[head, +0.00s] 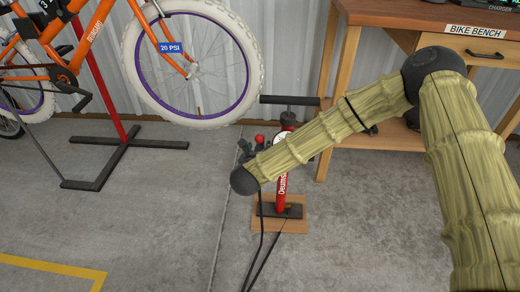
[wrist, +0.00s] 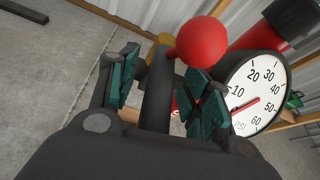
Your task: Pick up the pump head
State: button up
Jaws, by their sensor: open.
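The pump head, a dark cylinder (wrist: 157,92) with a red ball (wrist: 201,42) on its lever, stands between the two teal-padded fingers of my gripper (wrist: 160,88) in the wrist view. The fingers are open, one on each side, with a gap visible at the left finger; contact on the right is unclear. In the head view my gripper (head: 250,150) is beside the upper part of the red floor pump (head: 281,190), and the red ball shows there too (head: 260,139). My arm hides part of the pump.
The pump's white gauge (wrist: 255,92) is close to the right finger. The pump's black T-handle (head: 290,100) rises behind my arm. A wooden bench (head: 400,14) is at the right, an orange bike (head: 95,38) on a stand (head: 125,142) at the left. The floor in front is mostly clear.

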aim_at(259, 142)
jog(key=shift+w, duration=0.1)
grip_shut()
dwell(0.3)
jog(key=shift+r, duration=0.25)
notch_tip(259, 142, up, 4)
jog(key=shift+f+p, duration=0.25)
jog(key=shift+p, duration=0.85)
jog(key=s+d+r+p, duration=0.1)
jog(key=s+p, duration=0.2)
jog(key=s, duration=1.3)
jog(key=shift+d+p, duration=0.15)
jog(key=shift+p, duration=0.15)
jog(key=shift+r, duration=0.15)
